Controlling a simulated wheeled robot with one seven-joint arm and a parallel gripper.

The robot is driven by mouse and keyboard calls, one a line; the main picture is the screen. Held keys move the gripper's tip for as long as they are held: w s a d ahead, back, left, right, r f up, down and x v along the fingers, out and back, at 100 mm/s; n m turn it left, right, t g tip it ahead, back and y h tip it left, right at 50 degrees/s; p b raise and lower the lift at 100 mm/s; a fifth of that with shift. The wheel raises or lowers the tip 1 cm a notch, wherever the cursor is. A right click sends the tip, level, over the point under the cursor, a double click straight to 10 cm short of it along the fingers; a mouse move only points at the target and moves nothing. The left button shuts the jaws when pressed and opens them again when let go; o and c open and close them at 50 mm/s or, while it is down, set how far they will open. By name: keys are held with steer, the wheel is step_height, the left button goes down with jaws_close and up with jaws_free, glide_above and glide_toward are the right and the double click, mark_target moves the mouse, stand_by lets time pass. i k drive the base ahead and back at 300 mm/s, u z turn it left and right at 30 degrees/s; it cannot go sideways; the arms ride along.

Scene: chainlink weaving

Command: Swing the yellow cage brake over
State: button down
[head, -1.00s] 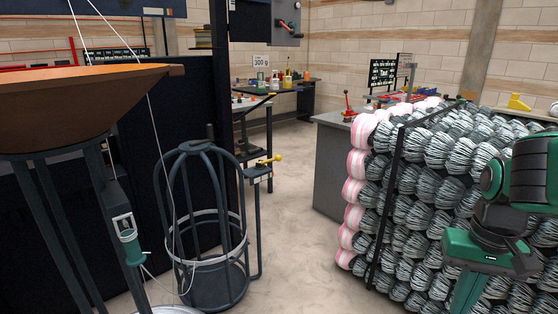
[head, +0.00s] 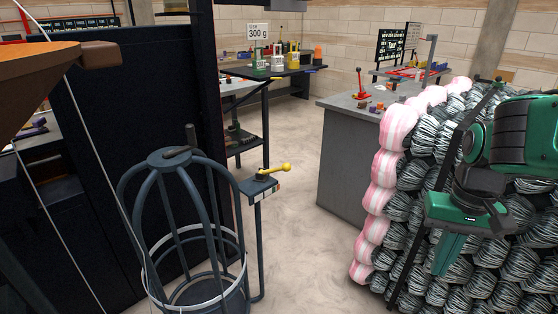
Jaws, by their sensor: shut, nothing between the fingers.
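The yellow cage brake (head: 275,171) is a short lever with a round knob, on a small dark bracket beside the dark metal cage (head: 185,220). Its knob points right, away from the cage. A post runs down from the bracket beside the cage. My gripper (head: 440,272) is at the right, in front of the stacked bundles. Its green fingers point down and are shut and empty. It is well to the right of the brake and apart from it. The cage's bottom is cut off by the picture's lower edge.
Wrapped black-and-white and pink bundles (head: 382,205) fill the right side behind my arm. A grey bench (head: 345,150) stands behind them. A dark panel (head: 140,130) is behind the cage. Bare floor (head: 310,235) lies between the brake and bundles. A brown hopper (head: 35,75) overhangs the upper left.

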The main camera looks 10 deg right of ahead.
mark_target(286, 166)
steer(key=i, duration=0.85)
steer(key=z, duration=0.1)
